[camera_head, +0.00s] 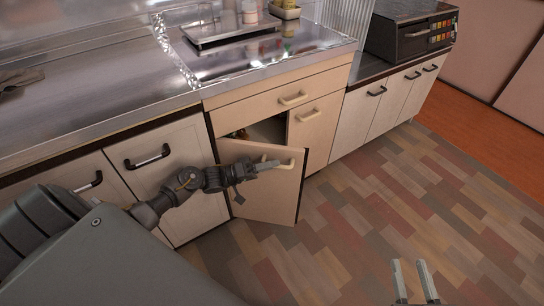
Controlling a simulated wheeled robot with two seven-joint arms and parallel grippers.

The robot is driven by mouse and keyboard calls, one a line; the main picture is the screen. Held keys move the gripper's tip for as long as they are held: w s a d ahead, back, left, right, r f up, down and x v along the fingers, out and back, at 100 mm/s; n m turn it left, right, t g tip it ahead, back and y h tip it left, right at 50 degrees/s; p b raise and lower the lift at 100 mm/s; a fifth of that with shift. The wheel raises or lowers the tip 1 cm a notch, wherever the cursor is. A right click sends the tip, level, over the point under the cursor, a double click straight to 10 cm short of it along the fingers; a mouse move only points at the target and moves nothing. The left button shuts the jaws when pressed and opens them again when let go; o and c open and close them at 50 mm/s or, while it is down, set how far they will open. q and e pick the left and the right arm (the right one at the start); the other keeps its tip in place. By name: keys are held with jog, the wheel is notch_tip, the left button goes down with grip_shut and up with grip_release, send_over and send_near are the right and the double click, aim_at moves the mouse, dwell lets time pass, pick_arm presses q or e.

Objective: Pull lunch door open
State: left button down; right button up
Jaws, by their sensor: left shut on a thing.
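A light wooden cabinet door (268,190) below the counter stands partly open, swung out toward me, with a dark gap above it. My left arm reaches across from the left, and my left gripper (272,165) is shut on the pale handle (290,163) near the door's upper edge. The fingers cover part of the handle. My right gripper (415,268) is at the bottom right over the floor, its two fingers apart and empty, away from the door.
A closed door (315,128) and a drawer (275,97) adjoin the opening. White cabinets with dark handles (148,157) stand to the left. A dark oven (412,32) sits on the right counter. The patchwork floor (375,195) right of the door is clear.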

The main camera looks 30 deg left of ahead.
pick_arm(q)
jog(key=shift+s+r+m+g+h, duration=0.1)
jog(key=shift+s+m+g+h, duration=0.25)
jog(key=shift+s+g, duration=0.2)
jog(key=c, duration=1.4)
grip_release()
jog(key=shift+c, duration=0.2)
